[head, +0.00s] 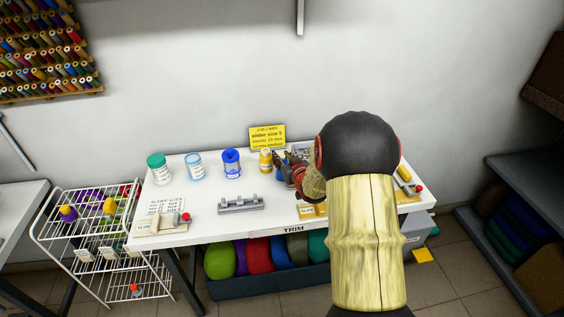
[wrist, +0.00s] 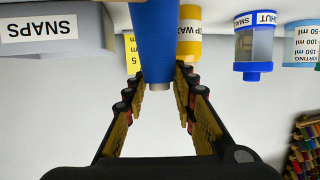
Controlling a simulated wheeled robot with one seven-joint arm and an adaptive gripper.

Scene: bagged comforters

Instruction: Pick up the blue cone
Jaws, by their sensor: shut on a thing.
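The blue cone (wrist: 155,40) stands between the two fingers of my gripper (wrist: 160,88) in the wrist view, which shows the scene upside down. The fingers are closed against its sides, and its narrow grey end points toward the wrist. In the head view my gripper (head: 284,166) is over the back of the white table, right of the yellow bottle (head: 265,161). A small part of the blue cone shows there beside the fingers; my arm hides much of this area. I cannot tell whether the cone touches the table.
A green-lidded jar (head: 158,168), a light-blue-lidded jar (head: 195,165) and a blue-lidded jar (head: 231,163) stand left. A grey rack (head: 240,205) lies in front. A grey SNAPS box (wrist: 50,30) is near the gripper. A wire cart (head: 100,240) stands left of the table.

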